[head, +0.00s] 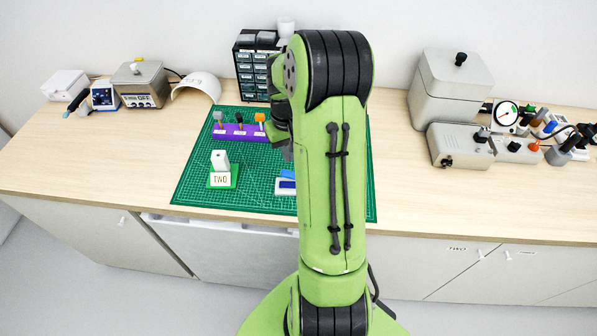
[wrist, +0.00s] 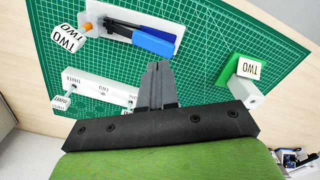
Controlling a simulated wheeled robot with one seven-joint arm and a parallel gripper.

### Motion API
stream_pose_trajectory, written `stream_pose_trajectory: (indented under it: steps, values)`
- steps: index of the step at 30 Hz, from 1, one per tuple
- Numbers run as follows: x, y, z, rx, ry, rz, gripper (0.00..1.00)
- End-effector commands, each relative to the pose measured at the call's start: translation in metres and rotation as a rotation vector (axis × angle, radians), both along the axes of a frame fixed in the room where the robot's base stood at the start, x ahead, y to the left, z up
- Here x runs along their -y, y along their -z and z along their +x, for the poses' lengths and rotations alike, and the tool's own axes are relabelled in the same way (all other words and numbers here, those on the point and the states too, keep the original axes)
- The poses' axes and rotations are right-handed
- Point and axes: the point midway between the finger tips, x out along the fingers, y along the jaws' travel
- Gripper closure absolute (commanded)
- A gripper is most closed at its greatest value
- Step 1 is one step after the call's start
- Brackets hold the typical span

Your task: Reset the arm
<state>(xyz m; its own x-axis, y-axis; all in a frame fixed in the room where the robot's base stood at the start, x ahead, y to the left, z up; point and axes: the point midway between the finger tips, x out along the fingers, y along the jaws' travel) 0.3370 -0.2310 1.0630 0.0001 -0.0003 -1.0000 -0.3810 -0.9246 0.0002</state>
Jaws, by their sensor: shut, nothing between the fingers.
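My arm stands upright across the middle of the head view, and my gripper is mostly hidden behind it. In the wrist view my gripper (wrist: 158,75) has its grey fingers together with nothing between them, above the green cutting mat (wrist: 210,40). A white labelled rack (wrist: 100,90) lies to the left of the fingers. A white tray with a blue and black tool (wrist: 155,42) lies beyond them. A green stand with a TWO card (wrist: 240,70) and a white block is to the right; it shows in the head view (head: 222,180) on the mat.
A purple rack (head: 238,133) holds three small tools on the mat. A black drawer cabinet (head: 252,72) stands behind. Grey instruments (head: 460,145) and a lidded box (head: 452,85) are at right. Boxes (head: 140,85) stand at left. Bare wood lies left of the mat.

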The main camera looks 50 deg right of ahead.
Motion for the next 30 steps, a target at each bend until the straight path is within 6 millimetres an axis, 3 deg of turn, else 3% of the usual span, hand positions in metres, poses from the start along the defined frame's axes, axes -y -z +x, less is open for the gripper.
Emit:
stream_pose_trajectory:
  steps: [2, 17, 20, 23, 25, 30]
  values:
    - [0.000, -0.009, 0.000, 0.000, 0.000, 0.000, 1.00]
    - [0.000, -0.007, 0.000, 0.000, 0.000, 0.000, 1.00]
    - [-0.007, -0.016, 0.001, 0.007, -0.014, -0.012, 1.00]
    - [-0.034, -0.049, 0.001, 0.039, -0.061, -0.056, 1.00]
    - [-0.064, -0.080, -0.005, 0.076, -0.105, -0.095, 1.00]
    - [-0.135, -0.138, -0.040, 0.194, -0.203, -0.157, 1.00]
